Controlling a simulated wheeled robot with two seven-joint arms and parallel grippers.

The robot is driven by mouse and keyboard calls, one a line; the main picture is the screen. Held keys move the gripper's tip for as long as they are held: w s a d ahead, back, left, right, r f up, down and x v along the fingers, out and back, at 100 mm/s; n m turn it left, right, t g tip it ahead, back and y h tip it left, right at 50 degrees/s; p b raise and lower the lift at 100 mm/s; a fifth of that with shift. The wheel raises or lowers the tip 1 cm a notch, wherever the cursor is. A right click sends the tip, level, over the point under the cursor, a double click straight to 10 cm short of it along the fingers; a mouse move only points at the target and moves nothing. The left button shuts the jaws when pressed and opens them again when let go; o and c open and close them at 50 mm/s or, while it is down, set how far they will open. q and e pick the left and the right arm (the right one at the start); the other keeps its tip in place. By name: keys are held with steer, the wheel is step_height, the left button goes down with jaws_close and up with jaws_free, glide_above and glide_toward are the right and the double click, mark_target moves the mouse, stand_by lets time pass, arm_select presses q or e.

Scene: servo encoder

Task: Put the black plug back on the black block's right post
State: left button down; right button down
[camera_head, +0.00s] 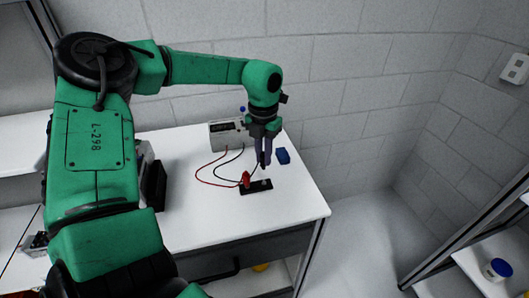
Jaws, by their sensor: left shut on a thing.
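The black block (258,187) lies flat on the white table, with a red plug (245,179) standing on its left end. The right end of the block carries no plug that I can see, and its posts are too small to make out. My left gripper (264,161) points down just above and behind the block's right part. It is shut on the black plug, which is small and mostly hidden between the fingers. A black cable (243,180) loops on the table from the grey meter box (222,139). My right gripper is not in view.
A blue object (283,156) lies just right of my left gripper. A red cable (199,173) curves across the table left of the block. The table's front and right edges are clear. A shelf with a white, blue-lidded jar (497,270) stands at lower right.

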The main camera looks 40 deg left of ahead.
mark_target(264, 166)
arm_select(q)
step_height(264, 166, down, 3)
steer(key=shift+d+f+b, duration=0.1)
steer(key=shift+d+b, duration=0.05)
steer(key=shift+b, duration=0.55)
step_height(264, 166, down, 2)
steer(key=shift+f+b, duration=0.1)
steer(key=shift+b, duration=1)
steer(key=shift+f, duration=0.1)
steer(key=shift+b, duration=0.4)
